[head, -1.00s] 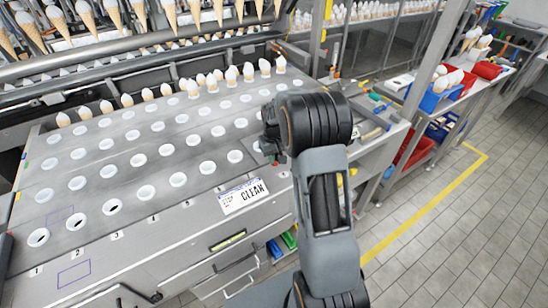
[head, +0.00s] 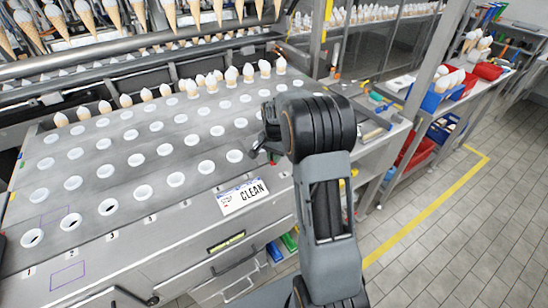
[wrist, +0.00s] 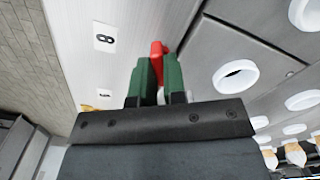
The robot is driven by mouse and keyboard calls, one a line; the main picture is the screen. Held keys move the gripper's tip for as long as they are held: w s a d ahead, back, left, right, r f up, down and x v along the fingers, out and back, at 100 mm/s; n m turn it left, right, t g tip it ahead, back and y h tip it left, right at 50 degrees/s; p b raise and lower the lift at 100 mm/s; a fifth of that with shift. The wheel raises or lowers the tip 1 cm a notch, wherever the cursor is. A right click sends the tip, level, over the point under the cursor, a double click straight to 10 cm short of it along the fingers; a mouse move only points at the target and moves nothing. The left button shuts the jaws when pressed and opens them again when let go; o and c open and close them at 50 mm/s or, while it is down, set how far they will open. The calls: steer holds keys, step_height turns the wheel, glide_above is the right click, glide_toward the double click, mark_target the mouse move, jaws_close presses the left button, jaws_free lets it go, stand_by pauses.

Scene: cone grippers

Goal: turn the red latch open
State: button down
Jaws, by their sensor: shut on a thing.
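The red latch (wrist: 157,50) shows in the wrist view as a red piece standing up between my green fingers, on the light panel by the grey plate's edge. My gripper (wrist: 158,72) is shut on it. The fingers and the dark gripper body hide the latch's lower part, so its base and how far it is turned cannot be told. In the head view my gripper (head: 257,151) is at the right front of the plate, above and right of the CLEAN sign (head: 243,196).
The grey plate (head: 120,165) has rows of white-rimmed holes, with cones along its back row. Hanging cones (head: 140,14) fill the far side. A side bench with blue and red bins (head: 487,70) stands right. The tiled floor (head: 470,240) is clear.

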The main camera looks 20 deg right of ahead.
steer(key=m, duration=0.6)
steer(key=shift+b, duration=0.3)
steer(key=shift+m, duration=0.3)
steer(key=c, duration=1.2)
jaws_free()
step_height(320, 180, up, 14)
steer(key=shift+f+b, duration=0.1)
steer(key=shift+b, duration=0.2)
